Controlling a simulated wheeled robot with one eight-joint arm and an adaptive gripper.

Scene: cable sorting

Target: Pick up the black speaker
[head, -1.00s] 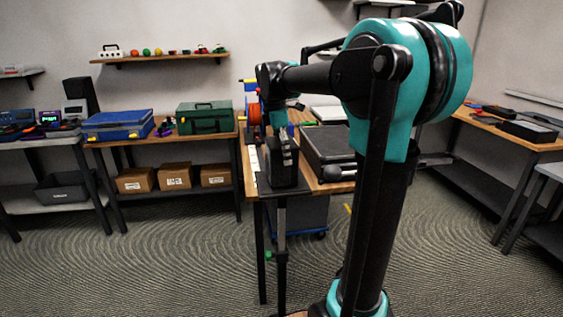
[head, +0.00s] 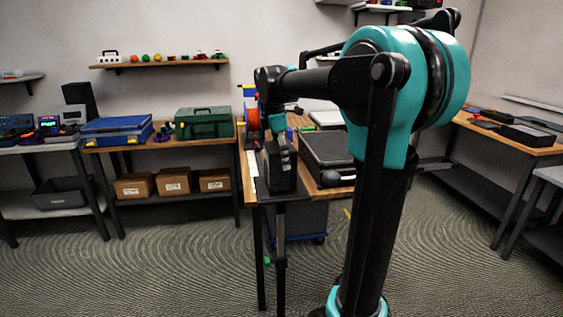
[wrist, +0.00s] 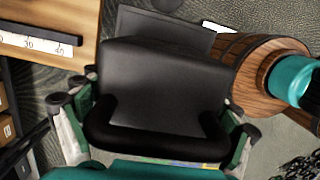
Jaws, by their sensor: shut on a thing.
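The black speaker (head: 281,170) is a dark upright box at the near end of the middle workbench. My gripper (head: 278,138) reaches down over it from above. In the wrist view the speaker (wrist: 165,85) fills the space between the two fingers of my gripper (wrist: 150,118), which are shut on its sides. A dark flat panel (wrist: 188,32) lies beyond the speaker in that view. The speaker's underside is hidden, so I cannot tell whether it touches the surface below.
A black case (head: 326,150) lies right of the speaker on the bench. A red-orange spool (head: 253,120) stands behind. A ruler (wrist: 38,45) lies on the wood in the wrist view. A blue case (head: 117,128) and a green case (head: 204,122) stand on the left bench.

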